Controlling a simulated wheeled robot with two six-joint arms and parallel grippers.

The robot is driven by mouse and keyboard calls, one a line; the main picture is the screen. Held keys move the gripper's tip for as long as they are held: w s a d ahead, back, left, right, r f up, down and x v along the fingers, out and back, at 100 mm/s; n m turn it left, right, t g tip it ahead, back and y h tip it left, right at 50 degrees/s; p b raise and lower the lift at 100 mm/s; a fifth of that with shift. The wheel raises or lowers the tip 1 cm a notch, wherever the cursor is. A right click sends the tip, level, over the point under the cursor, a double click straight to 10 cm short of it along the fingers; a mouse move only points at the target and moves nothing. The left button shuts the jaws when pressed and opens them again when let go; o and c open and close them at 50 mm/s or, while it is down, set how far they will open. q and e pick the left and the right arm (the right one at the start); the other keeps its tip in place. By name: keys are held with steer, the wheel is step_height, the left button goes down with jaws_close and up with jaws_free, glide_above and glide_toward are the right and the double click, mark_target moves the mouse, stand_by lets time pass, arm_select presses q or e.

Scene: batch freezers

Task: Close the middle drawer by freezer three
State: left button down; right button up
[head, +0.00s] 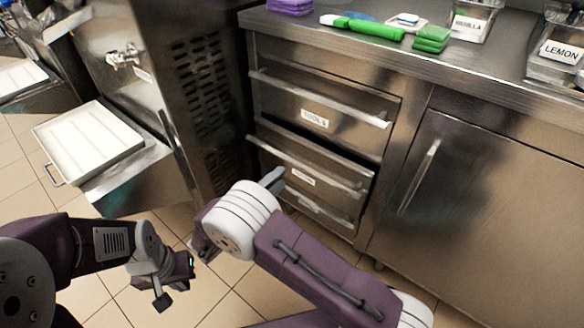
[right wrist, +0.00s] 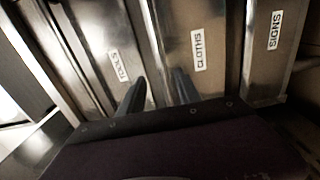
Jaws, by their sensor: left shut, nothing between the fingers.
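The middle drawer (head: 303,176), labelled CLOTHS in the right wrist view (right wrist: 197,50), is below the TOOLS drawer (head: 315,117) and stands partly out, with a dark gap along its top. My right gripper (head: 272,180) is in front of the drawer stack, by the left end of the middle drawer. In the right wrist view its two dark fingers (right wrist: 158,80) are apart with nothing between them, pointing at the drawer fronts. Whether they touch the drawer is unclear. My left gripper (head: 172,292) is shut and empty, low over the floor at lower left.
A bottom drawer (head: 318,212) is under the middle one. A cabinet door (head: 455,190) is to the right. A freezer with a dark vented side (head: 202,100) is to the left; a white tray (head: 88,140) juts out there. The counter holds green items (head: 375,30) and tubs.

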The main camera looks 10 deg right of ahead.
mark_target(296, 165)
steer(key=b+x, duration=0.4)
steer(key=x, duration=0.4)
steer(key=shift+w+d+f, duration=0.15)
steer(key=shift+d, duration=0.1)
steer(key=shift+w+d, duration=0.15)
steer(key=shift+d, duration=0.05)
jaws_close()
stand_by(0.8)
